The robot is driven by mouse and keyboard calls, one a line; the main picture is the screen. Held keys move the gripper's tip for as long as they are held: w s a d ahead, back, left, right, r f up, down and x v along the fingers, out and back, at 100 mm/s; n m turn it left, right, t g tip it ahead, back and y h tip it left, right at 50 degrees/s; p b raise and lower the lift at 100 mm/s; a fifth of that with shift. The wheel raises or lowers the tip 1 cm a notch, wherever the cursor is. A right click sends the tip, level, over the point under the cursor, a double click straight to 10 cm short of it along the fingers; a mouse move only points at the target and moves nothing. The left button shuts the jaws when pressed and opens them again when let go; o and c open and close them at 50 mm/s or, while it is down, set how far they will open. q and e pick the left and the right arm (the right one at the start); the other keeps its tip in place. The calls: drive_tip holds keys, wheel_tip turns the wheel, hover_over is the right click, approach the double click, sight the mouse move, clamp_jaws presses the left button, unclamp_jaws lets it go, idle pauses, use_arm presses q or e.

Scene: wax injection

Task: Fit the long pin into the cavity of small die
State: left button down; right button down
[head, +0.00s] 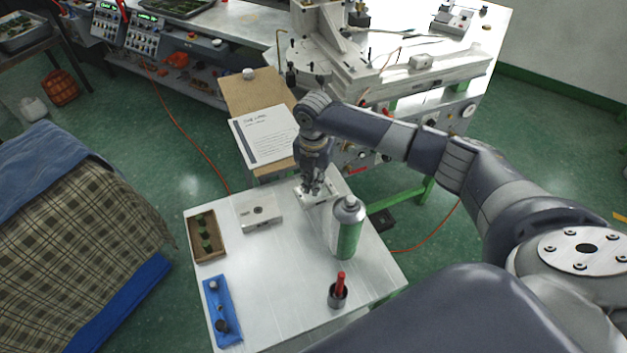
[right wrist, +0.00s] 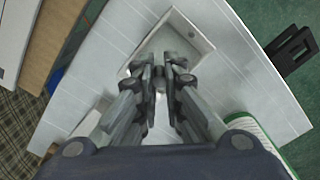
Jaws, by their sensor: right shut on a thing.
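The small die (head: 325,197) is a pale metal block at the back right of the white table, partly hidden by my right gripper (head: 314,187). A thin pale piece, seemingly the long pin (right wrist: 161,106), shows between the fingers. Its tip is hidden, so I cannot tell whether it is in the cavity. My left gripper is out of view.
A larger pale block (head: 272,223) with a dark round spot stands left of the small die. A green spray can (head: 348,238) stands close on the right. The table's middle is clear.

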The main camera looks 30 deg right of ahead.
drive_tip(key=shift+p, duration=0.85)
idle(1.3)
drive_tip(key=shift+f+b, duration=0.55)
drive_tip(key=shift+f, duration=0.35)
drive_tip(key=c, duration=1.6)
unclamp_jaws()
drive_tip(key=shift+c, duration=0.2)
wheel_tip(320, 180, up, 12)
